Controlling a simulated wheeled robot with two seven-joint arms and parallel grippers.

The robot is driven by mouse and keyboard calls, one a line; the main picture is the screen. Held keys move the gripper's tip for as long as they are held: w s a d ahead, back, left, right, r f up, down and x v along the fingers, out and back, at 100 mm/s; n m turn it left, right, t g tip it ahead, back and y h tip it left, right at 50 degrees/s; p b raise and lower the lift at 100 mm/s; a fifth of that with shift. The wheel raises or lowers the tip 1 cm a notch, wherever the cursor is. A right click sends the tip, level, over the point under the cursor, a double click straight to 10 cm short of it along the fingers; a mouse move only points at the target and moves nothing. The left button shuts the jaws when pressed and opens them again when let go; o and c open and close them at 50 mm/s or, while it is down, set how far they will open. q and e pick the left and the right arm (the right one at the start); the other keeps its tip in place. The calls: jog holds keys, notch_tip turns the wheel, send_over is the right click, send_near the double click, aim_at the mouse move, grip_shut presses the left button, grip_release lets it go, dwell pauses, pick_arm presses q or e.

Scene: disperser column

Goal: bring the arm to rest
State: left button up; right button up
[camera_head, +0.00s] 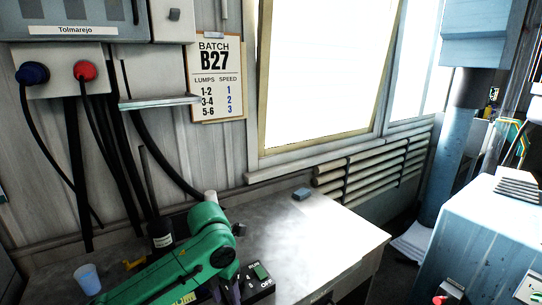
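A green arm-like body (180,268) with a dark round joint (222,257) reaches in from the lower left over the grey bench.
The bench (318,240) is bare to the right, except for a small blue-grey block (303,194). A pale blue cup (88,279) stands at left. A batch card (216,78) hangs on the wall. A pale blue cabinet (490,240) stands at right, across a floor gap.

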pick_arm(q)
jog(key=s+d+f+n+t+h, duration=0.3)
jog(key=s+f+n, duration=0.4)
jog(key=n, duration=1)
jog(key=s+a+f+n+y, duration=0.25)
jog(key=s+a+n, duration=0.25)
jog(key=a+n, duration=0.45)
jog(key=s+a+f+n+y, duration=0.1)
jog(key=s+a+f+n, duration=0.5)
jog(key=n, duration=0.7)
notch_tip(320, 180, down, 26)
jog(key=s+g+b, duration=0.1)
jog(key=s+b, duration=0.1)
jog(key=s, duration=0.1)
jog(key=s+a+f+m+g, duration=0.1)
jog(key=s+a+f, duration=0.2)
jog(key=s+f, duration=0.9)
jog(key=s+b, duration=0.1)
jog(key=s, duration=0.1)
jog(key=shift+s+a+f, duration=0.25)
jog(key=shift+s+f, duration=0.1)
jog(key=shift+s, duration=0.05)
pick_arm(e)
jog(key=f, duration=0.3)
jog(key=shift+a, duration=0.2)
